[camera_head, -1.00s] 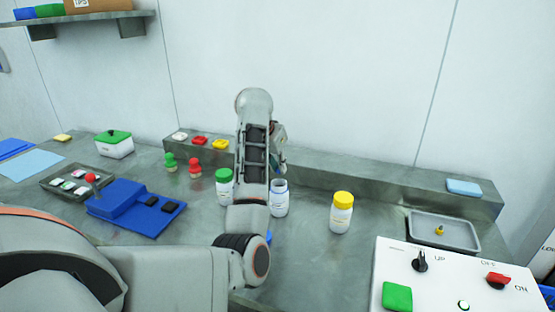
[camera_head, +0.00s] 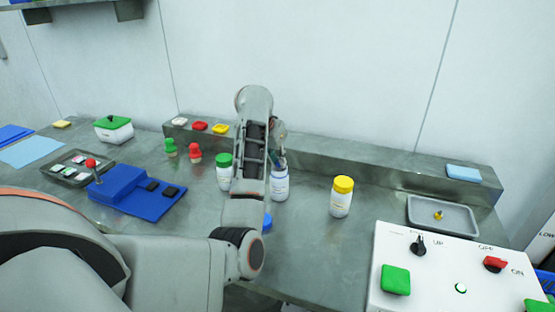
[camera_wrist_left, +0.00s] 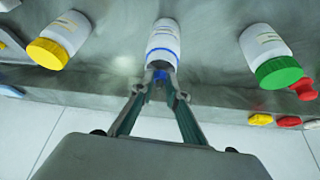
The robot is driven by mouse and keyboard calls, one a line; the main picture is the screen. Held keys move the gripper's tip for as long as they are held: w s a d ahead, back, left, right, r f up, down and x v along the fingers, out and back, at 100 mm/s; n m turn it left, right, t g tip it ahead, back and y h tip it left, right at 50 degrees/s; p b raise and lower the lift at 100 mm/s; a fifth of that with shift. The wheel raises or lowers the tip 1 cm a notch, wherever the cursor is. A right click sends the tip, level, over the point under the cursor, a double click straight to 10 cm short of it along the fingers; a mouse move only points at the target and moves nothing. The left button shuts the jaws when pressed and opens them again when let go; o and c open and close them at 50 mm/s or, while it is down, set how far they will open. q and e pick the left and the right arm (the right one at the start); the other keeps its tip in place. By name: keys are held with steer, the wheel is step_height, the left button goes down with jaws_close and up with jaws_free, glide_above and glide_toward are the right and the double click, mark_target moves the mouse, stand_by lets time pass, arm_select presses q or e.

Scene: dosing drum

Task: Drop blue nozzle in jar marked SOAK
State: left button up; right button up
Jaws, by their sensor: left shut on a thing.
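A white jar with a blue rim and no lid (camera_head: 279,187) stands upright on the steel bench, and it also shows in the wrist view (camera_wrist_left: 163,42). Its label is too small to read. My left gripper (camera_head: 279,161) is directly over its mouth, fingers pointing down. In the wrist view the fingertips (camera_wrist_left: 161,84) are shut on the small blue nozzle (camera_wrist_left: 160,75), right at the jar's mouth. The fingers hide part of the nozzle, and I cannot tell how far it is inside the rim. My right gripper is not in view.
A green-lidded jar (camera_head: 223,178) stands close left, and a yellow-lidded jar (camera_head: 341,198) stands right. A blue cap (camera_head: 267,223) lies in front, partly behind my arm. A grey tray (camera_head: 474,208) holds a small yellow piece. A white control box (camera_head: 437,281) is front right.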

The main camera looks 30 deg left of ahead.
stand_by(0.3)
arm_select(q)
steer(key=o, duration=1.3)
steer(key=shift+d+r, duration=0.2)
steer(key=shift+r, duration=3.9)
